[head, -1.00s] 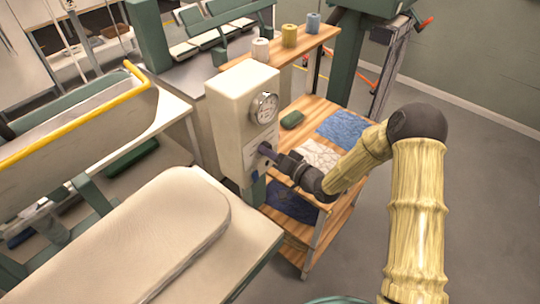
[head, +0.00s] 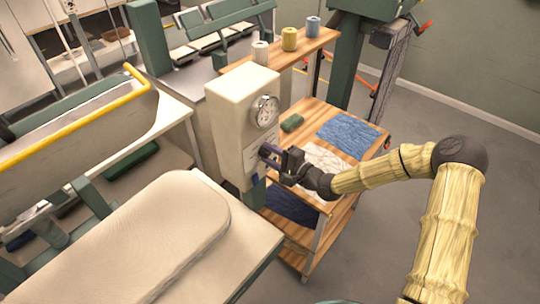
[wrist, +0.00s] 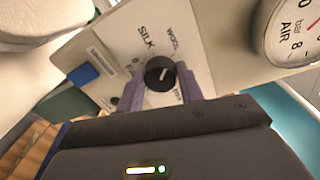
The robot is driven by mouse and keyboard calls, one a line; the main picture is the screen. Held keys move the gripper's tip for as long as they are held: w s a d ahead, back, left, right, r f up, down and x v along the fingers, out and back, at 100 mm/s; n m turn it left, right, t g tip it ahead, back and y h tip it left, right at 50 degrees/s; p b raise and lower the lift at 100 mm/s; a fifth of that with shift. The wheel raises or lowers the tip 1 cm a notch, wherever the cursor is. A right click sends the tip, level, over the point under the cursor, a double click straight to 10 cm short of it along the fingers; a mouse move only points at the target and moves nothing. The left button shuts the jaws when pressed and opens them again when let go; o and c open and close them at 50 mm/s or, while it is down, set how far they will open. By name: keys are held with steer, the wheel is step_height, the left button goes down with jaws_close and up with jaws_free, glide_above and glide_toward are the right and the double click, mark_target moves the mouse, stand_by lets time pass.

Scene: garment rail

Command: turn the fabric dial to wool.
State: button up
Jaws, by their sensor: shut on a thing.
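The fabric dial (wrist: 160,73) is a round black knob with a white pointer line on a pale panel (wrist: 200,40). The labels SILK and WOOL are printed above it in the wrist view; other labels are partly hidden. The pointer line slants to the upper right in that view; I cannot tell exactly which label it meets. My gripper (wrist: 160,92) has its purple fingers on either side of the dial, shut on it. In the head view my gripper (head: 270,154) reaches the front of the cream control box (head: 240,100), and the dial is hidden there.
A pressure gauge (head: 265,111) sits above the dial on the box. A wooden cart (head: 320,112) with folded cloths stands behind my arm. A padded ironing board (head: 150,235) is at the front left. A blue block (wrist: 82,74) shows left of the dial.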

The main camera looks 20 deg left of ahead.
steer(key=shift+w+d+f+m, duration=0.1)
steer(key=shift+d+f+m, duration=0.1)
steer(key=shift+m, duration=0.9)
steer(key=o, duration=1)
steer(key=shift+d, duration=0.1)
steer(key=shift+r, duration=0.1)
steer(key=b+v, duration=0.5)
steer(key=v, duration=1.2)
steer(key=shift+d, duration=0.15)
